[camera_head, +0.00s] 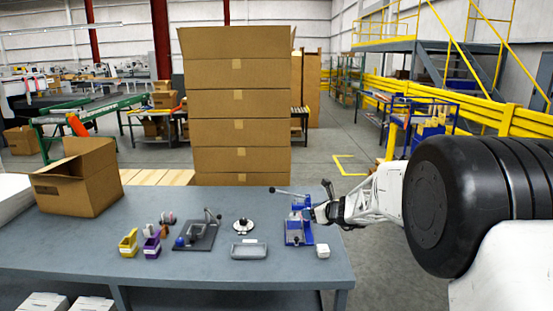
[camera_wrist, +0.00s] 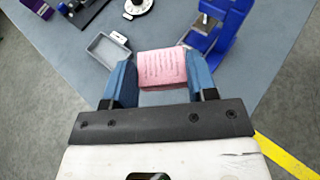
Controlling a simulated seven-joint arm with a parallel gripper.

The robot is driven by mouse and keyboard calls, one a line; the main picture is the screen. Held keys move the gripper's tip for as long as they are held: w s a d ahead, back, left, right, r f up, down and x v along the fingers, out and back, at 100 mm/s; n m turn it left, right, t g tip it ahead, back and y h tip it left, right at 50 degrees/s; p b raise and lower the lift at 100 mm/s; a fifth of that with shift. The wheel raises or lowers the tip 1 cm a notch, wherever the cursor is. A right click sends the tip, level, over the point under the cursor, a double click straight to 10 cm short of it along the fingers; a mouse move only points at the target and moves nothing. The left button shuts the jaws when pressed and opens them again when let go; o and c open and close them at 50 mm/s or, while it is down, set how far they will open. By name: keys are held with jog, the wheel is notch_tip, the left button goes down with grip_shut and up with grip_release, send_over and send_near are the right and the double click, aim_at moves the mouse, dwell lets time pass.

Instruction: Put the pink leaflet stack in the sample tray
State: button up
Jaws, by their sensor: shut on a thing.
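The pink leaflet stack (camera_wrist: 162,67) is held between the blue fingers of my gripper (camera_wrist: 163,76) in the wrist view, with printed lines on its upper face. My gripper is shut on it. In the head view my gripper (camera_head: 310,213) is at the blue press near the table's right end, and I cannot make out the stack there. The grey sample tray (camera_head: 249,257) lies on the table, left of and nearer than my gripper. It looks empty. In the wrist view the tray (camera_wrist: 108,51) is just beyond and left of the left finger.
The blue press (camera_head: 299,238) stands close to my gripper; it also shows in the wrist view (camera_wrist: 222,30). A small white block (camera_head: 323,251) is right of it. A round dial (camera_head: 243,226) and a dark clamp fixture (camera_head: 196,236) stand left. The table front is clear.

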jog(key=s+d+r+m+t+h, duration=0.1)
jog(key=d+r+m+t+h, duration=0.2)
jog(key=d+r+m+h, duration=0.2)
jog(key=shift+s+r+m+h, duration=0.35)
jog(key=shift+r+m+h, duration=1.35)
jog(key=shift+h, duration=0.4)
jog(key=s+a+f+n+g+y, duration=0.2)
jog(key=a+f+n+g+y, duration=0.2)
jog(key=a+f+n+y, duration=0.75)
jog(key=s+a+f+n+g+y, duration=0.2)
jog(key=s+a+f+n+g, duration=0.4)
jog(key=s+a+g, duration=0.3)
jog(key=shift+s+a, duration=0.8)
jog(key=shift+a, duration=0.05)
dwell(0.7)
